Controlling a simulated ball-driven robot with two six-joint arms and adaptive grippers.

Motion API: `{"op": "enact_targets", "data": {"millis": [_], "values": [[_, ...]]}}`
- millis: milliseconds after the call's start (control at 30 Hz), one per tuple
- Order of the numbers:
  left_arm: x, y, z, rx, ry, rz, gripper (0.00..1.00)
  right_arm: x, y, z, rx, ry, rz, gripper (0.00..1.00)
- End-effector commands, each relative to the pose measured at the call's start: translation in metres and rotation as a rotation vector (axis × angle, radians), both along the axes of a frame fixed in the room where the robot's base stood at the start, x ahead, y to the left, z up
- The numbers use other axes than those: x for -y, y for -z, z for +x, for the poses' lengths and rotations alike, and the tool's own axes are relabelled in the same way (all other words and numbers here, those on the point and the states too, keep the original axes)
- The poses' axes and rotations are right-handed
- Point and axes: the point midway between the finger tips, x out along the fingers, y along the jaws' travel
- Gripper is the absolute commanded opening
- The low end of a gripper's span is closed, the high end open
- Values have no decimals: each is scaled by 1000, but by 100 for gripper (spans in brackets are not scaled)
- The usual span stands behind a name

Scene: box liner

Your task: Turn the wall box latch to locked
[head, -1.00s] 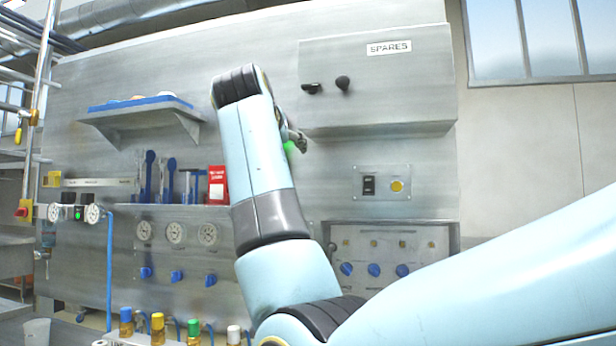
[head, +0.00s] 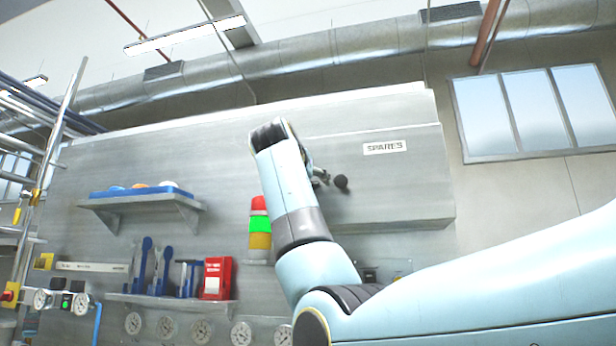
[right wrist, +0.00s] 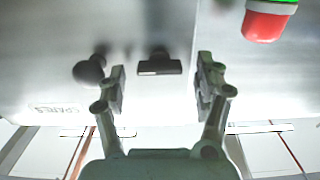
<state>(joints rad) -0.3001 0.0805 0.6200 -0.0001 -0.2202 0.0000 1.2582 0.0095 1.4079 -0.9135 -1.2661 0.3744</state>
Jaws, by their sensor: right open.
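The grey wall box labelled SPARES (head: 400,190) hangs on the panel in the head view. Its round black knob (head: 341,182) shows there, but the latch is hidden or cannot be told apart behind my right gripper (head: 320,176). In the right wrist view, which shows the box upside down, the latch (right wrist: 160,67) is a short dark bar lying level on the box face. My right gripper (right wrist: 160,88) is open, one finger on each side of the latch's line, with the latch ahead of the gap. Contact cannot be told. My left gripper is not in view.
The round knob (right wrist: 91,68) is close beside the left finger in the wrist view. A red, green and amber stack light (head: 260,225) stands left of the arm. A shelf (head: 140,205) and red box (head: 216,278) are farther left.

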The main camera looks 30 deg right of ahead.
Motion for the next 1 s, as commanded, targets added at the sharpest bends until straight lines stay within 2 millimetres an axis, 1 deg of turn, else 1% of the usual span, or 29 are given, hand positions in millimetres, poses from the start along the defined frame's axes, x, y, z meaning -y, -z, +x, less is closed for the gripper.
{"op": "enact_targets", "data": {"millis": [300,367,733,1000], "values": [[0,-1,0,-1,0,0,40,3,1,3,1,-1,1,69],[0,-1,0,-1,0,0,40,3,1,3,1,-1,1,63],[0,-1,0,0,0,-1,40,3,1,2,1,-1,1,14],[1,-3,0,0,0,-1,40,2,0,3,-20,-1,-17,13]]}}
